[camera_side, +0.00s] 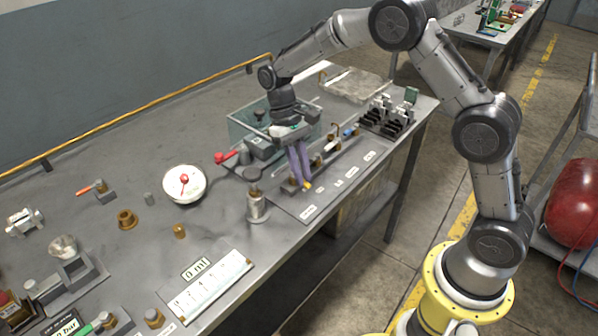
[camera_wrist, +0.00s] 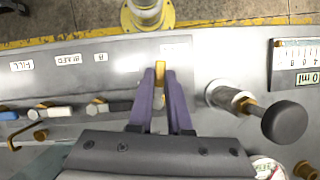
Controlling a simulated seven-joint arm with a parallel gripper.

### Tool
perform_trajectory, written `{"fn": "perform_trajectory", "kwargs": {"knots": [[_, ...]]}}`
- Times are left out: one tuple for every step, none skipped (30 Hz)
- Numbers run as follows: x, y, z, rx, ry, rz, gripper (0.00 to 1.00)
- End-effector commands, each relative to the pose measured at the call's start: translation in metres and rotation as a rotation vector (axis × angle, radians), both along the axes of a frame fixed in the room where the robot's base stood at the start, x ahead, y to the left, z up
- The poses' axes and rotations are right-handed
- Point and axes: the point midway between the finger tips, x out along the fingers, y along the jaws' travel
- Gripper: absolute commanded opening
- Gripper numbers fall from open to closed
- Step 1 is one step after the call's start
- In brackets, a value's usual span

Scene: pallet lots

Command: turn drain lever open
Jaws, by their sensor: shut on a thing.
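My gripper (camera_side: 304,182) points down at the near-left end of the valve panel (camera_side: 330,197). Its two purple fingers also show in the wrist view (camera_wrist: 160,80), closed on a brass-yellow lever (camera_wrist: 160,66). The lever's yellow tip (camera_side: 307,187) shows just past the fingertips in the side view. It points toward a white label (camera_wrist: 178,47) whose text I cannot read clearly. The fingers hide the lever's pivot. Other levers stand along the panel, including a white one (camera_wrist: 57,113) and a blue one (camera_wrist: 10,116).
A metal cylinder with a dark round knob (camera_wrist: 285,120) stands close beside the gripper. A red-handled lever (camera_side: 227,157) and a round white dial (camera_side: 184,183) are to the left. A clear tank (camera_side: 245,128) stands behind. A ruled scale (camera_side: 210,285) lies in front.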

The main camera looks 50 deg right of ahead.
Motion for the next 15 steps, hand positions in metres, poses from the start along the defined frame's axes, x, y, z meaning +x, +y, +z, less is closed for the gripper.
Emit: {"fn": "perform_trajectory", "kwargs": {"knots": [[0.0008, -0.001, 0.0019, -0.001, -0.004, 0.03, 0.0], [0.0007, -0.0015, 0.0019, -0.001, -0.004, 0.048, 0.0], [0.0006, -0.0021, 0.0019, -0.001, -0.004, 0.07, 0.0], [0.0005, -0.0024, 0.0018, 0.0, -0.004, 0.084, 0.0], [0.0004, -0.0028, 0.0018, -0.001, -0.004, 0.098, 0.0], [0.0004, -0.0034, 0.0018, 0.0, -0.004, 0.116, 0.0], [0.0003, -0.0037, 0.0018, -0.001, -0.004, 0.127, 0.0], [0.0004, -0.004, 0.0017, -0.001, -0.004, 0.137, 0.0], [0.0003, -0.0043, 0.0017, -0.001, -0.004, 0.15, 0.0], [0.0004, -0.0045, 0.0018, 0.0, -0.004, 0.157, 0.0], [0.0004, -0.0046, 0.0018, -0.001, -0.004, 0.164, 0.0], [0.0004, -0.0048, 0.0017, 0.0, -0.005, 0.171, 0.0], [0.0005, -0.005, 0.0018, -0.001, -0.005, 0.175, 0.0], [0.0004, -0.0051, 0.0018, -0.001, -0.005, 0.18, 0.0], [0.0005, -0.0053, 0.0018, 0.0, -0.005, 0.184, 0.0]]}}
